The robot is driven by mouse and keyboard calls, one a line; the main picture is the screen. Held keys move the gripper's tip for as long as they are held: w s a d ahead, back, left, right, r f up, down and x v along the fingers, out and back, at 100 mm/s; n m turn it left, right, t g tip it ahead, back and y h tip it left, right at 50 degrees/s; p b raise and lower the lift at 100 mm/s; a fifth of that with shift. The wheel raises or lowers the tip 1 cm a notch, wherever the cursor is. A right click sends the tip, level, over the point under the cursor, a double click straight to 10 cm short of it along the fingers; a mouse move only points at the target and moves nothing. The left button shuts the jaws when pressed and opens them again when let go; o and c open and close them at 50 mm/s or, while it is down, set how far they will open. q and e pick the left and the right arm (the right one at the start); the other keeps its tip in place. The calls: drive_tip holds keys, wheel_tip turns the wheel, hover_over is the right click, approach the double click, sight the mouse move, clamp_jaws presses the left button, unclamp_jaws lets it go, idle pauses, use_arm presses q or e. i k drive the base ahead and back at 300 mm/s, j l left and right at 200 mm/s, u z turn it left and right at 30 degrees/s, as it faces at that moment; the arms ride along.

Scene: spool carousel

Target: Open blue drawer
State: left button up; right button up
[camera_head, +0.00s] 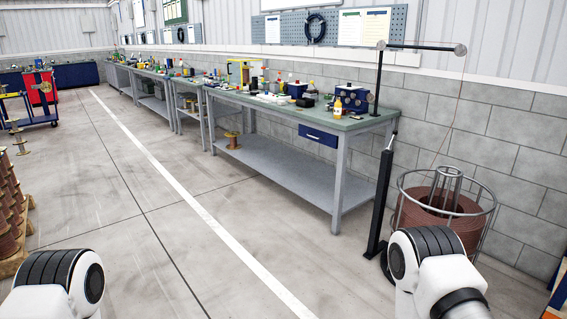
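A blue drawer (318,136) hangs under the top of the nearest workbench (300,118), near its right end. Its front looks flush with the bench frame, so it appears closed. A small pale handle or label shows on its front. My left arm shows only as a white and black joint at the bottom left, and my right arm as a similar joint at the bottom right. Both grippers are out of view. Both visible arm parts are well apart from the drawer, across open floor.
A wire carousel with a reddish-brown coil (440,214) and a black stand (382,190) are at the right, close to my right arm. Stacked spools (10,205) stand at the left edge. The grey floor (170,215) between is clear.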

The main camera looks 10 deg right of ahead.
sight(330, 140)
drive_tip(key=i+l+z, duration=0.3)
drive_tip(key=i, duration=0.7)
drive_tip(key=i+z, duration=0.3)
drive_tip(key=i, duration=1.9)
drive_tip(key=i+j, duration=0.1)
drive_tip(key=i, duration=1.15)
drive_tip(key=l+z, duration=0.05)
